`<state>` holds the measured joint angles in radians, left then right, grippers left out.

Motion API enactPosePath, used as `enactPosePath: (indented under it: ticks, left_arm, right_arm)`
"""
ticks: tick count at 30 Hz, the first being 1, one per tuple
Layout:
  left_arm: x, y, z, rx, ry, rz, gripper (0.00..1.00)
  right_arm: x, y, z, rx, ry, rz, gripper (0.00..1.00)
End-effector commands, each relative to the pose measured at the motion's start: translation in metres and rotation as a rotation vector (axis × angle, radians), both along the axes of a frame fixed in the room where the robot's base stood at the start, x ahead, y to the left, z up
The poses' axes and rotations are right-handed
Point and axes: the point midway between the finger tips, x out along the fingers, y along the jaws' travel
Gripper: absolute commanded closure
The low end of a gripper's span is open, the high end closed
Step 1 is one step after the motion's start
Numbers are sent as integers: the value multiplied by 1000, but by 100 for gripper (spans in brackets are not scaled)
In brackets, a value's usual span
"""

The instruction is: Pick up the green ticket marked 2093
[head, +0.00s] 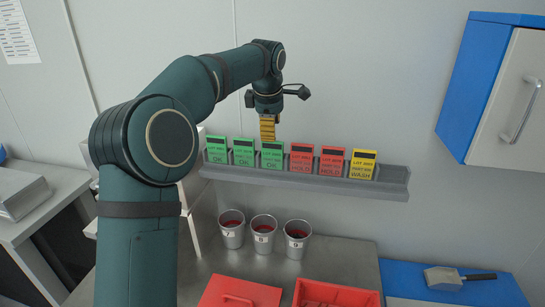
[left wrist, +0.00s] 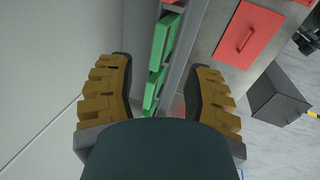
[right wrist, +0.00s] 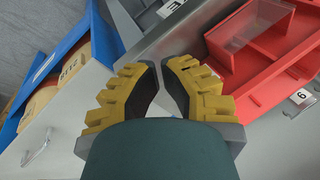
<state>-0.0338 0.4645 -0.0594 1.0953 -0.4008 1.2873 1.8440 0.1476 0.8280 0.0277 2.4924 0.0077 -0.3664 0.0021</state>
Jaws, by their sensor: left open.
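Three green tickets stand in a row on the grey wall ledge in the head view: the left one (head: 217,149), the middle one (head: 243,152) and the right one (head: 271,155). Their lot numbers are too small to read surely. My left gripper (head: 268,128) points down just above the right green ticket. It is open, with nothing held. In the left wrist view, green tickets (left wrist: 153,91) show edge-on between and beyond the spread fingers (left wrist: 160,65). My right gripper shows only in its wrist view (right wrist: 157,65), fingers drawn together and empty.
Two red tickets (head: 301,158) and a yellow ticket (head: 362,164) share the ledge (head: 393,182). Below are several metal cups (head: 264,237), a red lid (head: 235,293) and a red bin (head: 338,292). A blue-sided cabinet (head: 468,75) hangs at right.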

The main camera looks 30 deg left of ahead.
Motion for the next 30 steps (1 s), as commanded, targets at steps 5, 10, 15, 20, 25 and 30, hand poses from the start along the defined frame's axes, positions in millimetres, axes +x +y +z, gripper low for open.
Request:
enactPosePath:
  ticks: [5,10,15,20,25,30]
  left_arm:
    - [4,2,-13,0,4,1,49]
    - [13,4,-36,-1,4,1,49]
    - [17,5,-49,0,0,1,49]
    - [17,5,-49,0,0,1,49]
    - [17,5,-49,0,0,0,95]
    - [17,5,-49,0,1,0,100]
  right_arm:
    - [0,0,-1,0,0,0,100]
    - [0,0,-2,0,0,0,100]
    - [0,0,-3,-1,0,0,100]
    - [0,0,-3,-1,0,0,100]
    - [0,0,-3,-1,0,0,100]
    - [0,0,-3,-1,0,0,100]
